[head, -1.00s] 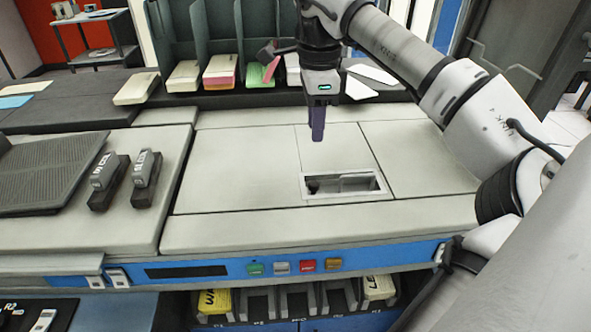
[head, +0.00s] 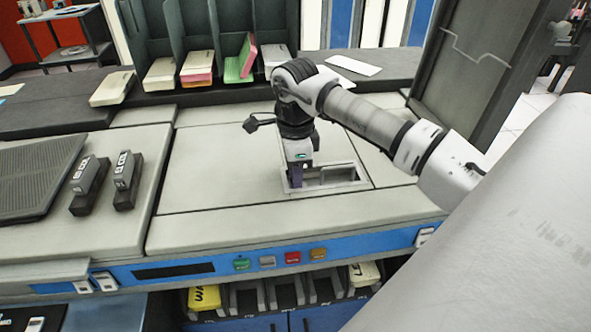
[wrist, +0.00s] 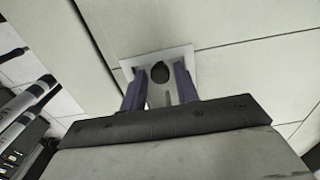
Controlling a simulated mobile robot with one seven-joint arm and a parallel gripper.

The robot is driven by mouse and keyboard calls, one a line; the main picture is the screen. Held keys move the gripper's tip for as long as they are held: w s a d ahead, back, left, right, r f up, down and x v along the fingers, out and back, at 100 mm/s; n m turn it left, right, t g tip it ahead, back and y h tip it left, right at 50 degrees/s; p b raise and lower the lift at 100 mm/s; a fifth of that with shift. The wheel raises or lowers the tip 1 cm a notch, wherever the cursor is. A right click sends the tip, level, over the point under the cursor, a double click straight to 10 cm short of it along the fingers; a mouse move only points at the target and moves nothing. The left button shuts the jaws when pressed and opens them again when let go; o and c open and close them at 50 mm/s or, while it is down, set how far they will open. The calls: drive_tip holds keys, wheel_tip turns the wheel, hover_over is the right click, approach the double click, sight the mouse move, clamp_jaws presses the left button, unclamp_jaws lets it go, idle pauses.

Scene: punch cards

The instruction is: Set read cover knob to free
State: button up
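The dark round read cover knob (wrist: 160,72) sits inside a pale-framed recess in the machine's flat top. In the wrist view it shows between the two purple fingers of my gripper (wrist: 160,76), with gaps on both sides, so the gripper is open. In the head view my gripper (head: 299,182) points down at the left end of the recess (head: 345,176), and it hides the knob there. I cannot tell how deep the fingertips reach, or which setting the knob is on.
Two dark levers with grey labelled tops (head: 88,185) stand left on the machine beside a ribbed tray (head: 35,180). Coloured buttons (head: 267,261) line the blue front strip. The top around the recess is clear.

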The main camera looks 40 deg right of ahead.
clamp_jaws()
drive_tip(key=shift+s+d+f+b, duration=0.15)
drive_tip(key=shift+s+d+b, duration=0.35)
drive_tip(key=shift+d, duration=0.3)
unclamp_jaws()
drive_tip(key=shift+s+d, duration=0.1)
drive_tip(key=shift+d, duration=0.05)
drive_tip(key=shift+r, duration=0.25)
